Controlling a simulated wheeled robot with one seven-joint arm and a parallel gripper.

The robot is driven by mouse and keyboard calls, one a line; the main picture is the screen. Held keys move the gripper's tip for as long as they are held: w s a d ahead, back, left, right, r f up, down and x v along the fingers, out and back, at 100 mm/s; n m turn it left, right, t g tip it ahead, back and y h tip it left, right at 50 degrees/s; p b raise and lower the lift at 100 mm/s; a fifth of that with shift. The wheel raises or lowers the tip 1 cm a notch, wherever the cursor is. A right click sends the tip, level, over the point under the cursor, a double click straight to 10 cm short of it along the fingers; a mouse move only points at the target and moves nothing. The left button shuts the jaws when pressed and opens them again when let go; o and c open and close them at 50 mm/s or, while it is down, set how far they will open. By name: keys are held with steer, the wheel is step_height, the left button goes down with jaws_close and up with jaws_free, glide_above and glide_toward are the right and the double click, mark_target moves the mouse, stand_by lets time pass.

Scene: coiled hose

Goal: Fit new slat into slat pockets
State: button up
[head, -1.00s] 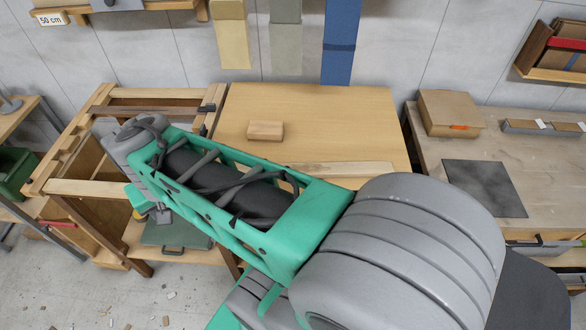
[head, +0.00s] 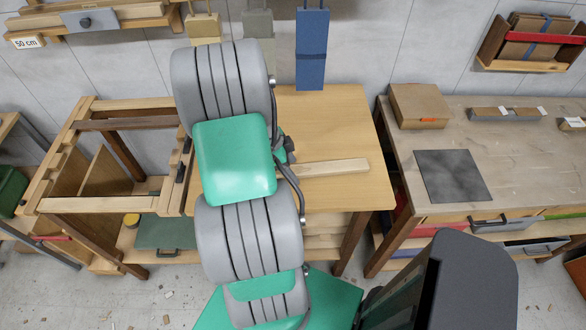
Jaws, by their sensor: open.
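A pale wooden slat (head: 332,167) lies flat on the wooden worktable (head: 340,115). Its left end is hidden behind my arm. To the left stands a wooden frame with a notched side rail (head: 58,150), whose notches look like slat pockets. A darker slat (head: 125,123) crosses the frame near its back, and a pale bar (head: 95,204) crosses its front. The frame's right side is partly covered by my arm. My gripper cannot be made out; my raised arm links fill the middle of the view and hide part of the worktable.
A right-hand bench carries a cardboard box (head: 418,105) and a dark square mat (head: 453,175). Dark clamp-like parts (head: 183,160) sit at the frame's right edge. A green case (head: 163,232) lies on a low shelf. The worktable's right part is clear.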

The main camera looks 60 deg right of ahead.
jaws_close()
stand_by(0.8)
